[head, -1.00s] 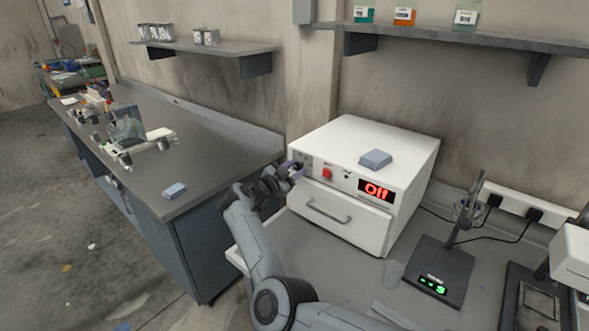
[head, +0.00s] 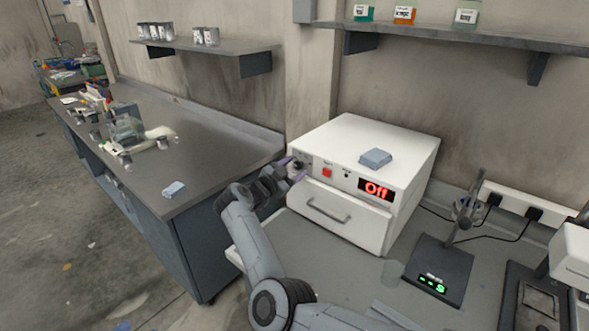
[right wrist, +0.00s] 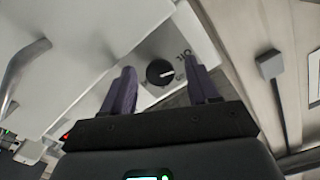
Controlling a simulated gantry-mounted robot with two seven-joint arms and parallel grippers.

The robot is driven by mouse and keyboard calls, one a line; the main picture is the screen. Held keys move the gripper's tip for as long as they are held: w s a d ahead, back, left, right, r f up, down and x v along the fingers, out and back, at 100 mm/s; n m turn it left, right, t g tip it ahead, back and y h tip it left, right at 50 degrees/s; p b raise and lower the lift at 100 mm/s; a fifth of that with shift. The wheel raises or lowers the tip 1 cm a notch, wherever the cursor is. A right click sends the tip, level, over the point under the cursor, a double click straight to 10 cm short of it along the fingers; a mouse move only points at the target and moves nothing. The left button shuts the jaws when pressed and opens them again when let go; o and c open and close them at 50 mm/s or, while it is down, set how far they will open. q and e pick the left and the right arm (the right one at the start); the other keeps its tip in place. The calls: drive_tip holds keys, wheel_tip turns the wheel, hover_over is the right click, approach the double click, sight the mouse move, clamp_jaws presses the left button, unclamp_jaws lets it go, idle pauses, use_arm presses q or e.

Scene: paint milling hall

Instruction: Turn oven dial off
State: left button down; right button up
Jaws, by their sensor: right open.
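The white oven (head: 345,219) stands on the grey bench, and its red display (head: 376,190) reads "Off". My right gripper (head: 293,172) is at the left end of the oven's front panel, open. In the right wrist view the round black dial (right wrist: 159,72) with a light pointer mark lies between and beyond the two purple fingertips of the right gripper (right wrist: 160,84). The fingers look apart from the dial. The pointer mark points to the right in that view, near printed lettering that includes "Off". My left gripper is not in view.
A red switch (head: 327,172) is beside the dial area, above the drawer handle (head: 329,211). A blue-grey block (head: 375,158) lies on the oven. A stand with a green readout (head: 439,271) and a glass beaker (head: 392,271) are to the right. A dark workbench (head: 215,150) is at left.

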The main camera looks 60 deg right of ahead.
drive_tip(key=w+a, duration=0.1)
drive_tip(key=a, duration=0.9)
drive_tip(key=shift+w+a, duration=0.1)
drive_tip(key=shift+a, duration=0.05)
